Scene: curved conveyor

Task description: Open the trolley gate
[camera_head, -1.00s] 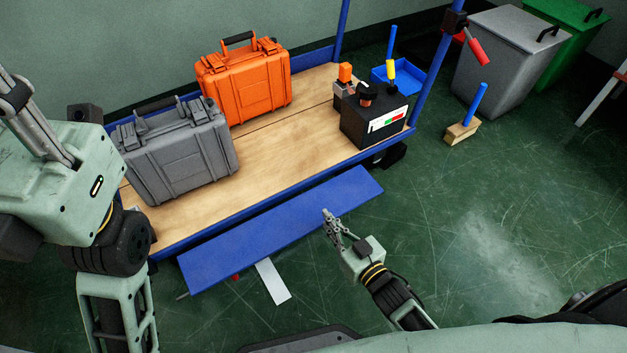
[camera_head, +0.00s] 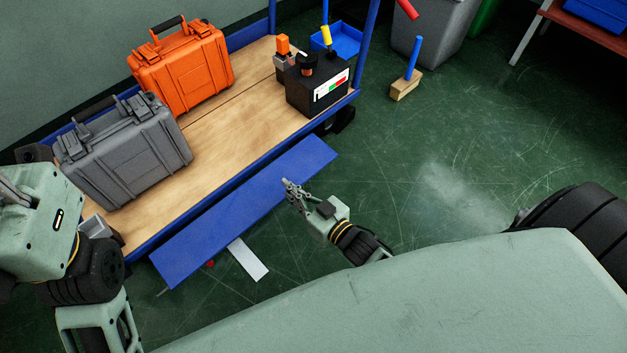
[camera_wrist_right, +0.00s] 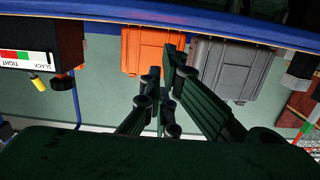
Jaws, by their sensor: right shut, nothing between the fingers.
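The trolley gate is a flat blue panel (camera_head: 225,222). It is folded down and slopes outward along the near long side of the trolley, below its wooden deck (camera_head: 215,120). My right gripper (camera_head: 287,183) is shut and empty. Its tips are close to the panel's lower outer edge, right of its middle; I cannot tell whether they touch. In the right wrist view the shut fingers (camera_wrist_right: 165,80) point toward the trolley side. My left arm stands at the left end of the trolley, and its gripper does not show.
An orange case (camera_head: 182,72) and a grey case (camera_head: 125,150) stand on the deck with a black box (camera_head: 310,88). A wooden block with a blue handle (camera_head: 405,86) and a grey bin (camera_head: 437,35) stand on the floor.

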